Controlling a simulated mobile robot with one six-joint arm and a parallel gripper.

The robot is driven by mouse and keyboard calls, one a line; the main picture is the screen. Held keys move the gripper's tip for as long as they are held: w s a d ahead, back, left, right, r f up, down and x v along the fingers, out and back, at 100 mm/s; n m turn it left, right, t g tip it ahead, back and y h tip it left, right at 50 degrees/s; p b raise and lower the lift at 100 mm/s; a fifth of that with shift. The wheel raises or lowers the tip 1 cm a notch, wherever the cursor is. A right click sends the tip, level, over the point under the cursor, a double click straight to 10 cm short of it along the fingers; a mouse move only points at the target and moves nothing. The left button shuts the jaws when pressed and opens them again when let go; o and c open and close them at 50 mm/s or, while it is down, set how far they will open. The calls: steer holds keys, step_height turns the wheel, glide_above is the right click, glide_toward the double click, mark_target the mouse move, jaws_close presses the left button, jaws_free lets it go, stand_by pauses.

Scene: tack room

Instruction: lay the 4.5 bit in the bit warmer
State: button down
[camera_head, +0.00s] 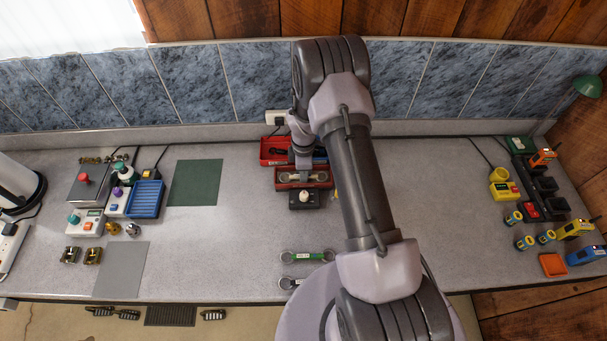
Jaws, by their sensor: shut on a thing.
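The bit warmer appears to be the red trough (282,185) with a black front and a pale knob, at the middle of the bench. A bit with ring ends (320,177) lies in or just over this trough, its length running left to right. My gripper (303,167) points down at the bit's middle and is shut on it. My gripper hides part of the bit, and its size mark cannot be read. I cannot tell whether the bit touches the trough floor.
A red tray (268,160) with dark contents stands behind the trough, with a blue tray partly hidden by my arm. A green mat (195,183), blue basket (147,199) and grey mat (122,269) are left. Yellow and blue devices stand right. Bench left of the bits is clear.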

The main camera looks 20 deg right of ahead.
steer(key=shift+f, duration=0.25)
steer(key=c, duration=1.6)
jaws_free()
steer(key=shift+w+r, duration=0.1)
steer(key=shift+r, duration=0.1)
